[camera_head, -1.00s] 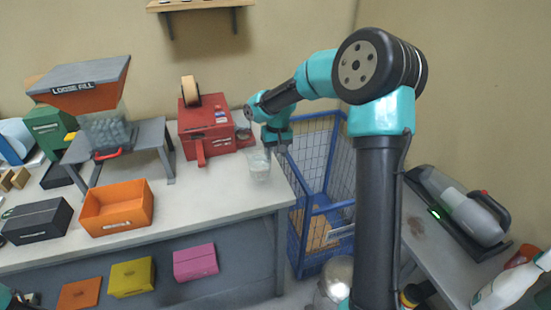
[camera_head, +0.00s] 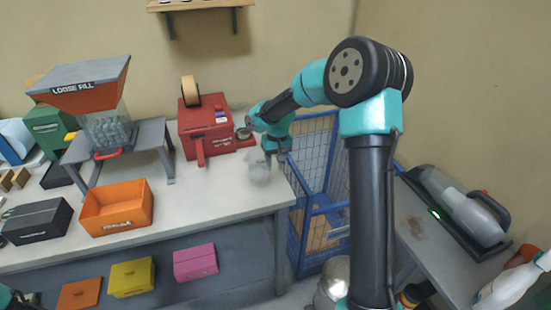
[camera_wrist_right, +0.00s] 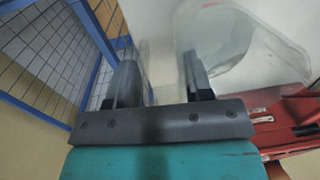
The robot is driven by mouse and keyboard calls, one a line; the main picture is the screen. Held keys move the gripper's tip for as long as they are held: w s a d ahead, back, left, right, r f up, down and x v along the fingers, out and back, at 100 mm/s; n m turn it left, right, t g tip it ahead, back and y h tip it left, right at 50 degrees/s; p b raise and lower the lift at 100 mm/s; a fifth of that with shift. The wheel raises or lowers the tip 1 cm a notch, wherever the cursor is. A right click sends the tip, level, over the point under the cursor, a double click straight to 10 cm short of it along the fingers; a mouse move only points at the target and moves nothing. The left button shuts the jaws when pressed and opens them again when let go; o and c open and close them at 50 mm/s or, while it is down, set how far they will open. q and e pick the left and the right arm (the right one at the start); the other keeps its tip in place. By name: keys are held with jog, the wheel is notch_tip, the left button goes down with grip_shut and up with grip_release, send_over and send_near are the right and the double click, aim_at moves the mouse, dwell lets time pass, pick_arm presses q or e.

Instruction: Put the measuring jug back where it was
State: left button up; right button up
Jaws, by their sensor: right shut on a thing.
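The clear measuring jug (camera_head: 260,173) is at the right end of the white bench in the head view. It is see-through, so I cannot tell whether its base touches the bench top. My right gripper (camera_head: 269,153) is at its upper right side. In the right wrist view the jug (camera_wrist_right: 225,40) is large and pale, and the fingers of my right gripper (camera_wrist_right: 155,85) are shut on its clear handle side. My left arm shows only as a teal and dark bit (camera_head: 8,298) in the bottom left corner; its jaws cannot be made out.
A red tape dispenser (camera_head: 204,128) stands just left of the jug. A blue wire cage (camera_head: 322,165) stands beyond the bench's right edge. An orange bin (camera_head: 117,209) and the loose-fill hopper (camera_head: 82,82) are farther left. The bench top between bin and jug is clear.

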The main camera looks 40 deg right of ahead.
jog(key=o, duration=1.3)
jog(key=shift+o, duration=0.2)
jog(key=shift+r, duration=0.1)
notch_tip(320, 180, up, 12)
jog(key=shift+d, duration=0.4)
jog(key=shift+s, duration=0.1)
